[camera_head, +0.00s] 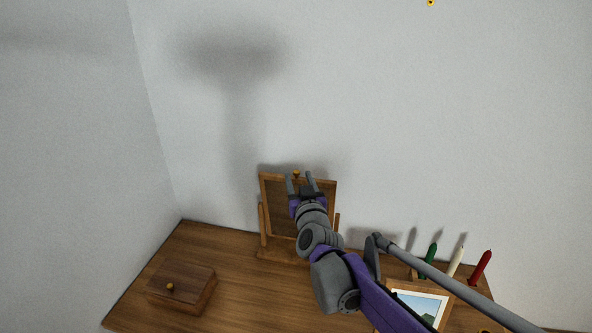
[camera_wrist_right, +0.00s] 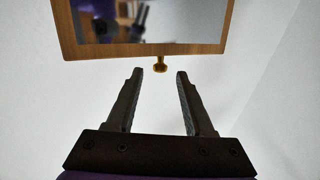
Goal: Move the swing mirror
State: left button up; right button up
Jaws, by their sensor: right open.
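The swing mirror (camera_head: 280,220) stands on the wooden desk against the wall, in a wooden frame on a stand with side posts. A small brass knob (camera_head: 296,174) sits on its top edge. My right gripper (camera_head: 301,182) is open in front of the mirror's upper part and hides some of the glass. In the right wrist view the mirror's frame (camera_wrist_right: 150,49) crosses the top. The knob (camera_wrist_right: 160,66) shows just beyond the gap between the open fingertips (camera_wrist_right: 160,75), with nothing held. My left gripper is not in view.
A wooden box (camera_head: 182,287) with a brass knob lies at the desk's left. A framed picture (camera_head: 418,302) stands right of my arm, with green (camera_head: 428,262), cream (camera_head: 455,262) and red (camera_head: 481,267) candles behind it. Bare desk (camera_head: 225,262) lies between box and mirror.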

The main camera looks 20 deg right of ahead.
aim_at(297, 173)
jog(key=shift+x, duration=2)
jog(key=shift+c, duration=0.3)
grip_shut()
